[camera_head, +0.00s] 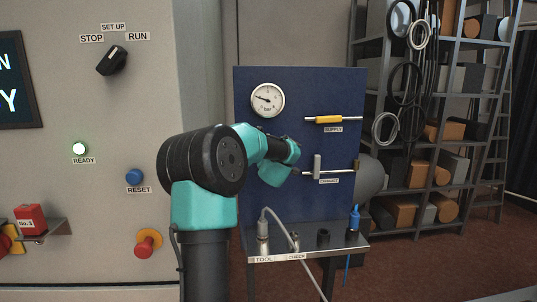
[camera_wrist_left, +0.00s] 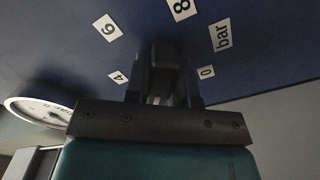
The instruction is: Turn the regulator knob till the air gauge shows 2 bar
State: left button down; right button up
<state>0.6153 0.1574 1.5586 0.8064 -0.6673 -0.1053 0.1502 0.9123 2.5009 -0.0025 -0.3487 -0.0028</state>
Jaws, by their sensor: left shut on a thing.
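The round white air gauge (camera_head: 267,100) is on the upper left of the blue panel. Its dark needle points left and slightly up; its numbers are too small to read surely. In the left wrist view the gauge (camera_wrist_left: 38,112) is seen edge-on at the left. My left gripper (camera_wrist_left: 163,66) is against the panel, below the gauge, shut on the dark regulator knob (camera_wrist_left: 162,55). The fingers hide most of the knob. Labels 4, 6, 8, 0 and bar surround it. In the head view my arm hides the knob. My right gripper is not in view.
A yellow-handled supply valve (camera_head: 329,119) is right of the gauge, and a grey lever (camera_head: 317,166) is below it. A shelf (camera_head: 310,248) with fittings and a hose juts out under the panel. A grey machine cabinet (camera_head: 90,200) stands at left.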

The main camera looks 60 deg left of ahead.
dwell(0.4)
pick_arm(q)
jog(key=c, duration=1)
grip_release()
jog(key=shift+o, duration=0.2)
jog(key=shift+d, duration=0.1)
jog(key=v, duration=1.7)
jog(key=shift+s, duration=0.2)
